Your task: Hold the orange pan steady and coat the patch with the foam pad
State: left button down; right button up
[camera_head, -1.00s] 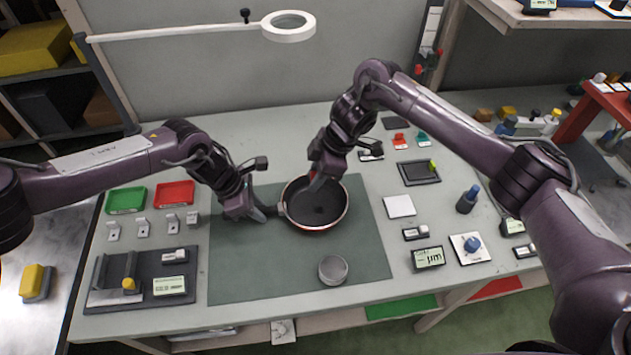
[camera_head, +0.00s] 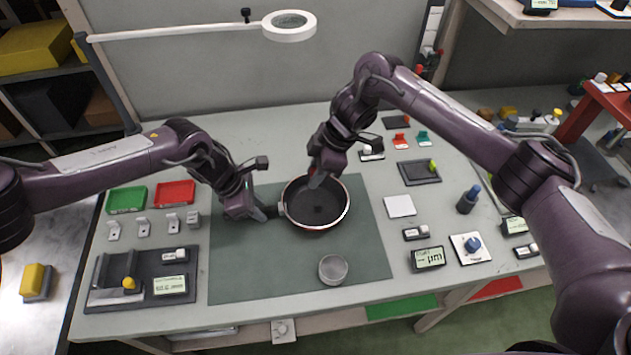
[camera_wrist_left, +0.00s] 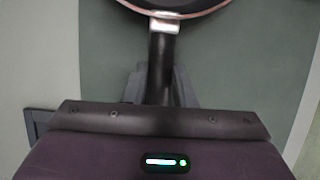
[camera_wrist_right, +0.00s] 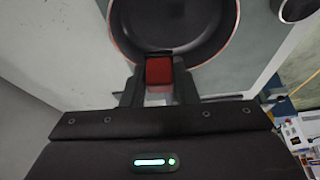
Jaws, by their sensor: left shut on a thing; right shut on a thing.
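The pan (camera_head: 318,208) sits on the green mat, dark inside with an orange-brown rim. Its black handle (camera_wrist_left: 162,68) runs between the fingers of my left gripper (camera_wrist_left: 160,85), which is shut on it at the pan's left. My right gripper (camera_wrist_right: 158,85) is shut on a red block-like pad (camera_wrist_right: 158,71), over the near wall of the pan in the right wrist view. In the head view the right gripper (camera_head: 317,180) reaches into the pan's upper part. The pad's underside is hidden. A darker area (camera_head: 320,209) shows faintly on the pan floor.
A round grey tin (camera_head: 333,268) stands on the green mat (camera_head: 250,275) below the pan. A white square plate (camera_head: 399,206) and small displays lie to the right. Green (camera_head: 126,199) and red trays (camera_head: 174,193) and a dark fixture (camera_head: 140,282) are at left. A lamp (camera_head: 289,26) hangs above.

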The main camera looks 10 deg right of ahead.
aim_at(310, 201)
jog(key=shift+a, duration=0.25)
jog(key=shift+f, duration=3.9)
jog(key=shift+s, duration=1.85)
jog(key=w, duration=0.3)
jog(key=shift+w, duration=0.15)
jog(key=shift+w+d, duration=0.15)
jog(key=shift+w, duration=0.1)
jog(key=shift+s+d, duration=0.15)
jog(key=shift+s, duration=1.7)
jog(key=shift+w+r, duration=0.1)
jog(key=shift+w, duration=1.7)
jog(key=shift+r, duration=3.85)
